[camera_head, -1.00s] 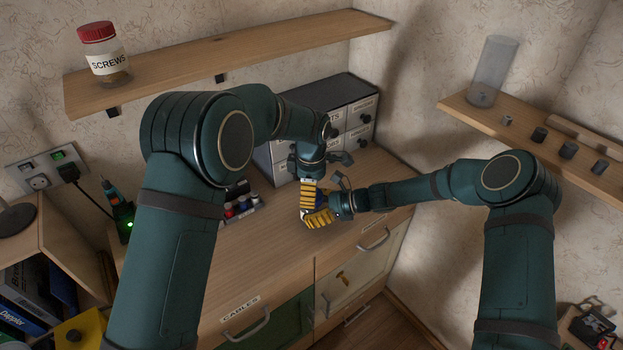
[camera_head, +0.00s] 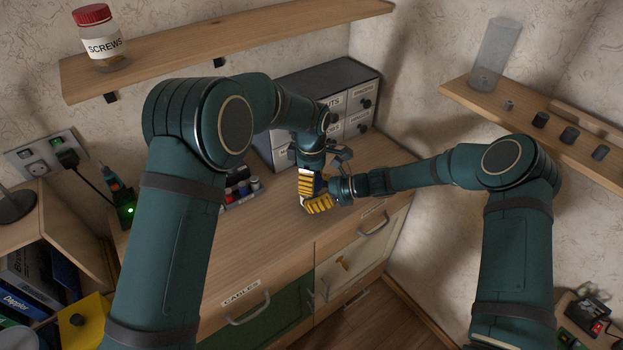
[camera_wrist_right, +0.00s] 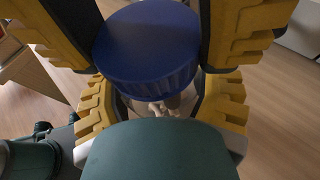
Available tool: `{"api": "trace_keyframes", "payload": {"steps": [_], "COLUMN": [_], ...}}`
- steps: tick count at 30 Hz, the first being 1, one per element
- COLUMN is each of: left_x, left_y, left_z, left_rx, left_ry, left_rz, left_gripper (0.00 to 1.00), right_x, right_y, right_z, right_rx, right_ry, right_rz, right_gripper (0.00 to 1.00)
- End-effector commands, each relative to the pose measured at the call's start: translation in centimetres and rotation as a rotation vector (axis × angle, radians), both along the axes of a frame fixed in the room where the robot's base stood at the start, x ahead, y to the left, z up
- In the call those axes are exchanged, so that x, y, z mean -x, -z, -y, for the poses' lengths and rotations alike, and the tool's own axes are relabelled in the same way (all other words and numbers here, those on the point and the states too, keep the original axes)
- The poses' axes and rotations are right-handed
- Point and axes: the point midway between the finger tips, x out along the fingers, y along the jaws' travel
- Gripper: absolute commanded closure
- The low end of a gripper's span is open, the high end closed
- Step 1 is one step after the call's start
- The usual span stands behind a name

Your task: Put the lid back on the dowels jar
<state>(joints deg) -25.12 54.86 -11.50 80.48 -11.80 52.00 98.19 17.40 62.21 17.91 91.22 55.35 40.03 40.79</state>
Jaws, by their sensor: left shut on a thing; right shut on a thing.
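In the right wrist view, a ribbed dark blue lid (camera_wrist_right: 148,45) sits at the mouth of the clear dowels jar (camera_wrist_right: 188,104). Pale dowels show through its wall. I cannot tell whether the lid is fully seated. My right gripper (camera_head: 318,205) is shut on the lid, its yellow-padded fingers on either side. My left gripper (camera_head: 305,184) is shut on the jar, which its fingers and green body mostly hide. In the head view both grippers meet above the bench, with only a sliver of blue between them.
The wooden bench top (camera_head: 262,232) is mostly clear. A screws jar (camera_head: 100,40) stands on the upper shelf, and a clear cylinder (camera_head: 494,55) on the right shelf.

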Motion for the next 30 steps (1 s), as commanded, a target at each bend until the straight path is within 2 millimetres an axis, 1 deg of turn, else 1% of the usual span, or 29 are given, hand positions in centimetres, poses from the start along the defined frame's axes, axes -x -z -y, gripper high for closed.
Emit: {"api": "trace_keyframes", "payload": {"steps": [3, 6, 9, 12, 19, 20, 21, 22, 30], "left_x": [-0.01, 0.00, 0.01, 0.01, 0.00, 0.00, 0.00, 0.00, 0.00], "left_y": [0.02, 0.01, 0.02, 0.02, 0.01, 0.01, 0.01, 0.01, -0.01], "left_z": [-0.05, -0.02, -0.03, -0.04, -0.03, -0.03, -0.03, -0.03, -0.01], "left_rx": [0.001, 0.000, 0.000, 0.000, -0.001, -0.001, -0.001, -0.001, -0.001], "left_ry": [0.187, 0.321, 0.398, 0.424, 0.423, 0.423, 0.423, 0.423, 0.422], "left_rz": [0.001, 0.002, 0.003, 0.003, 0.003, 0.003, 0.003, 0.003, 0.003], "left_gripper": [0.85, 0.85, 0.85, 0.85, 0.85, 0.29, 0.15, 0.12, 0.12], "right_x": [0.00, 0.00, 0.00, 0.00, 0.00, 0.00, 0.00, 0.00, 0.00], "right_y": [-0.01, -0.01, -0.01, -0.01, -0.01, -0.01, -0.01, -0.01, -0.01], "right_z": [-0.01, -0.01, 0.00, 0.00, 0.00, 0.00, 0.00, 0.00, 0.00], "right_rx": [0.000, 0.000, 0.000, 0.000, 0.000, 0.000, 0.000, 0.000, 0.000], "right_ry": [0.000, 0.000, 0.000, 0.000, 0.000, 0.000, 0.000, 0.000, 0.000], "right_rz": [0.000, 0.000, 0.000, 0.000, 0.000, 0.000, 0.000, 0.000, 0.000], "right_gripper": [1.00, 1.00, 1.00, 1.00, 1.00, 1.00, 1.00, 1.00, 1.00]}}
